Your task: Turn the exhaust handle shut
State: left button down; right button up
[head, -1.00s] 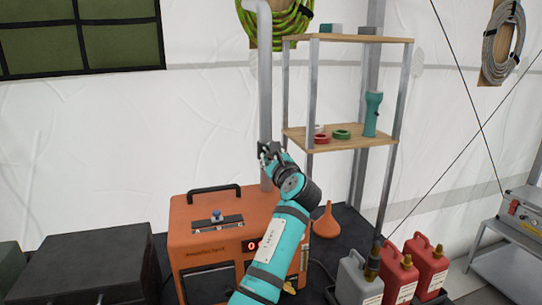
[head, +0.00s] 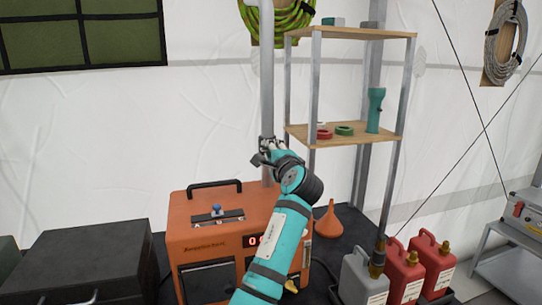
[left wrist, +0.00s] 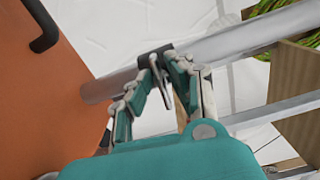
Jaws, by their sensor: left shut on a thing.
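The grey exhaust pipe (head: 267,90) rises behind the orange generator-like box (head: 195,240). In the left wrist view the pipe (left wrist: 245,37) runs across the picture with a dark collar around it. The exhaust handle (left wrist: 162,88), a small metal lever, hangs from that collar between my fingers. My left gripper (head: 266,152) is at the pipe, above the box; in the left wrist view its fingertips (left wrist: 160,72) are closed in around the handle. The handle is too small and covered to make out in the head view. My right gripper is not in view.
A shelf (head: 345,130) with tape rolls and a teal flashlight stands right of the pipe. An orange funnel (head: 329,220) and several jerrycans (head: 403,275) are at lower right. A black case (head: 85,265) is at left. The box has a black carrying handle (head: 214,185).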

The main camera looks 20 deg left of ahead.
pick_arm(q)
jog(key=shift+n, duration=0.6)
jog(key=c, duration=1.6)
grip_release()
jog(key=shift+o, duration=0.8)
jog(key=shift+w, duration=0.1)
jog(key=v, duration=0.7)
jog(key=shift+d, duration=0.15)
